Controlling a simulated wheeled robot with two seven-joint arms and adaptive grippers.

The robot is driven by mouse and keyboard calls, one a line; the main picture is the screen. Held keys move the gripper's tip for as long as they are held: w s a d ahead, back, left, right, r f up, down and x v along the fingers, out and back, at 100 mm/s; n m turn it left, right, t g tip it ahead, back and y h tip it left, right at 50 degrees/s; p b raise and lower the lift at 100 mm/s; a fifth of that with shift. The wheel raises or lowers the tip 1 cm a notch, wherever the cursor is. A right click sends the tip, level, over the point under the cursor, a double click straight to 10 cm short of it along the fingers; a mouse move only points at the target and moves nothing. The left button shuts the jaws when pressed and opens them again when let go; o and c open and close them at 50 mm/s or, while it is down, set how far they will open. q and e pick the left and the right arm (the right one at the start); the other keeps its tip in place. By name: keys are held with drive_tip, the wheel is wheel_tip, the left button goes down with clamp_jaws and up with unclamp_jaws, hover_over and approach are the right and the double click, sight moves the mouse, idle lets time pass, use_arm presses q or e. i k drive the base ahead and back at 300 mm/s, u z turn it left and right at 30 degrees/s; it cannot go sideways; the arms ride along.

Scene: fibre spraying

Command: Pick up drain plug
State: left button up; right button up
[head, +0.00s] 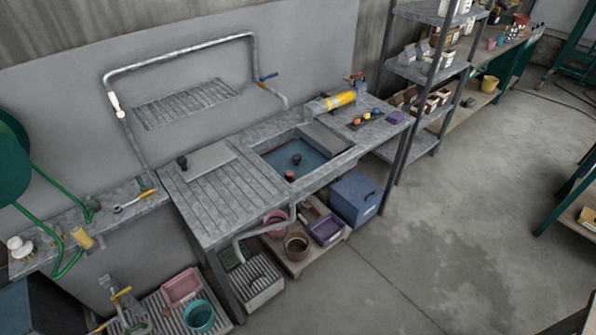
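The sink (264,149) is set in a grey metal counter and holds blue-tinted water or has a blue floor. A small dark round piece (297,158) shows inside it, and a small reddish-dark piece (290,174) is at its near edge. A black knob-like piece (182,161) stands upright at the left of the ribbed drainboard (217,190). I cannot tell for sure which of these small pieces is the drain plug. Neither of my grippers is in view.
A yellow cylinder (341,99), a tray of coloured balls (366,117) and a purple block (396,117) are right of the sink. A bent pipe (180,50) rises behind. Buckets and a blue box (355,198) sit below. Floor at right (430,220) is clear.

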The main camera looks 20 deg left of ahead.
sight(289, 174)
drive_tip(key=u, duration=0.3)
drive_tip(key=i, duration=0.65)
drive_tip(key=u, duration=0.5)
